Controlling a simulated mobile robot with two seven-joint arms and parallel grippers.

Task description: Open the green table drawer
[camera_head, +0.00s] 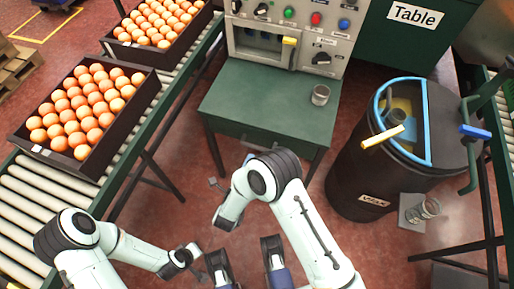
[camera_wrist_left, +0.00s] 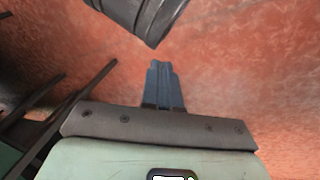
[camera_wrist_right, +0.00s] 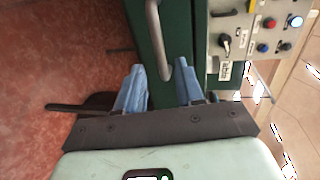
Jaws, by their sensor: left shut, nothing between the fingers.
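The green table (camera_head: 260,95) stands at the centre of the head view, below a grey control panel. The right wrist view shows a green front (camera_wrist_right: 148,45) with a curved grey handle (camera_wrist_right: 154,35). My right gripper (camera_wrist_right: 160,72) is open, and the handle's end shows between its fingers, nearer the right one. I cannot tell if they touch. My left gripper (camera_wrist_left: 163,68) is shut and empty over the red floor.
Crates of oranges (camera_head: 150,78) sit on the roller conveyor (camera_head: 40,190) at left. The control panel (camera_head: 290,40) has buttons.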

